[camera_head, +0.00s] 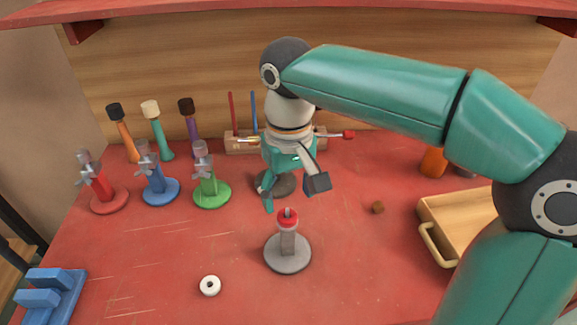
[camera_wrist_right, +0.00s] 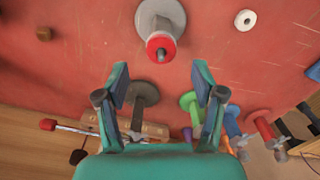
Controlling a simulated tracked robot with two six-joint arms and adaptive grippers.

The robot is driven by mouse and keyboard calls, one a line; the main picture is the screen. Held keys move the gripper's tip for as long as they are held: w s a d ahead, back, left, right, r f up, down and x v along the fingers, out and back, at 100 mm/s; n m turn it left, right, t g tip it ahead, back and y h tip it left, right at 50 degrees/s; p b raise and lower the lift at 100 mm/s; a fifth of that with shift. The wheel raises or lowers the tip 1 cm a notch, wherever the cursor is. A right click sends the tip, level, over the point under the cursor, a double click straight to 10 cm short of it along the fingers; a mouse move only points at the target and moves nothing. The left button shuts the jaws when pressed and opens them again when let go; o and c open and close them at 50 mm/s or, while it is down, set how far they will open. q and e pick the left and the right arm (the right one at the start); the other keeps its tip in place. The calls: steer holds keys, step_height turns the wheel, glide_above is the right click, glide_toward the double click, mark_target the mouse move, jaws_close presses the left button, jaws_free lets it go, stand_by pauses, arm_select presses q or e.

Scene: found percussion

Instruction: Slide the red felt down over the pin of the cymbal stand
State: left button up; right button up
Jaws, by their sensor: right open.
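The red felt (camera_head: 288,219) is a small ring around the pin at the top of the grey cymbal stand (camera_head: 287,254), which stands upright mid-table. The pin's tip shows above the felt. In the right wrist view, the felt (camera_wrist_right: 154,45) and the stand's round base (camera_wrist_right: 150,15) are at the top centre, with the dark pin tip showing in the ring. My right gripper (camera_head: 293,195) is open and empty, just behind and above the felt, apart from it. Its two fingers also show in the right wrist view (camera_wrist_right: 161,78). My left gripper is not in view.
A second dark stand (camera_head: 290,182) is behind my right gripper. Red, blue and green clamp stands (camera_head: 212,195) are at left, with mallets behind. A white ring (camera_head: 210,286) lies front left, a brown piece (camera_head: 378,208) right. A wooden tray (camera_head: 430,211) is far right.

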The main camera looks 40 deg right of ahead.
mark_target(288, 209)
step_height(288, 209, up, 7)
steer(key=shift+f, duration=0.15)
stand_by(0.5)
